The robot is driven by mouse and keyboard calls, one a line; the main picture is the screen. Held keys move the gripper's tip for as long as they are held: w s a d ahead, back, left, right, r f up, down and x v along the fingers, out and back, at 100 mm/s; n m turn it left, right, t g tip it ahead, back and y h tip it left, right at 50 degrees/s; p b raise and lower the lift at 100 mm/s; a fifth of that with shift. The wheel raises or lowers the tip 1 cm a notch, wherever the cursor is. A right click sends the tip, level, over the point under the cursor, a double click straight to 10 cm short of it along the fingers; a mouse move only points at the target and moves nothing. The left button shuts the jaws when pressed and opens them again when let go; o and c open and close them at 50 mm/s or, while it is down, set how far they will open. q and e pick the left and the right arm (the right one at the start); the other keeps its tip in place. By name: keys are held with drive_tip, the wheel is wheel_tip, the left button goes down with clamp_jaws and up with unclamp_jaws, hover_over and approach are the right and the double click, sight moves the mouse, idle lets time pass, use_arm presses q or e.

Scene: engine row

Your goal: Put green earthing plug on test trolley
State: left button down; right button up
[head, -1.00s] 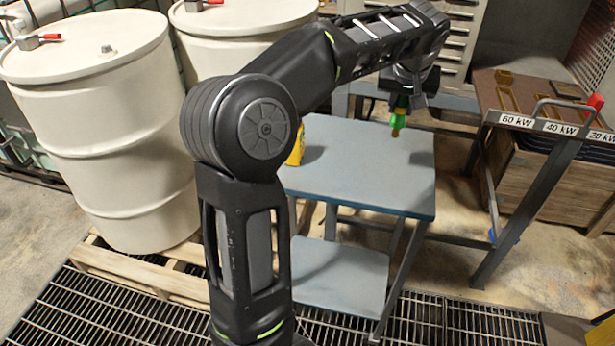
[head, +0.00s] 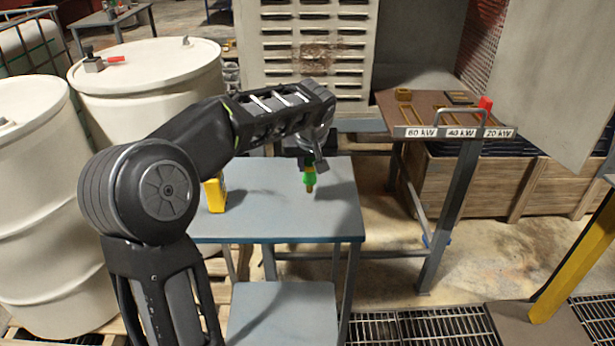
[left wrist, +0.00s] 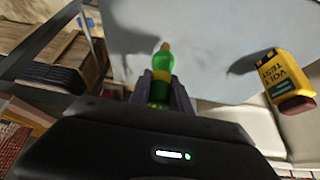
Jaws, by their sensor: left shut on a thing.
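The green earthing plug (head: 309,178) has a brass tip that points down. My left gripper (head: 310,160) is shut on it and holds it over the blue-grey top of the test trolley (head: 265,212). In the left wrist view the plug (left wrist: 160,75) sits between the two dark fingers of the left gripper (left wrist: 160,85), its tip pointing away over the trolley top (left wrist: 205,40). The head view shows a shadow on the top right of the plug; a gap under the tip is hard to judge. My right gripper is not in view.
A yellow volt tester (head: 215,194) stands on the trolley's left part, also seen in the left wrist view (left wrist: 286,82). White drums (head: 150,80) stand at left. A labelled rack table (head: 440,115) stands at right, with a wooden crate (head: 480,190) behind its legs.

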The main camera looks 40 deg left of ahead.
sight(310, 171)
use_arm(q)
drive_tip(key=shift+f, duration=1.8)
drive_tip(key=shift+f, duration=0.15)
drive_tip(key=c, duration=1.2)
unclamp_jaws()
drive_tip(key=shift+r, duration=0.35)
drive_tip(key=v, duration=1.1)
drive_tip(key=shift+s+d+r, duration=0.15)
drive_tip(key=shift+s+r, duration=0.05)
drive_tip(key=shift+r, duration=0.05)
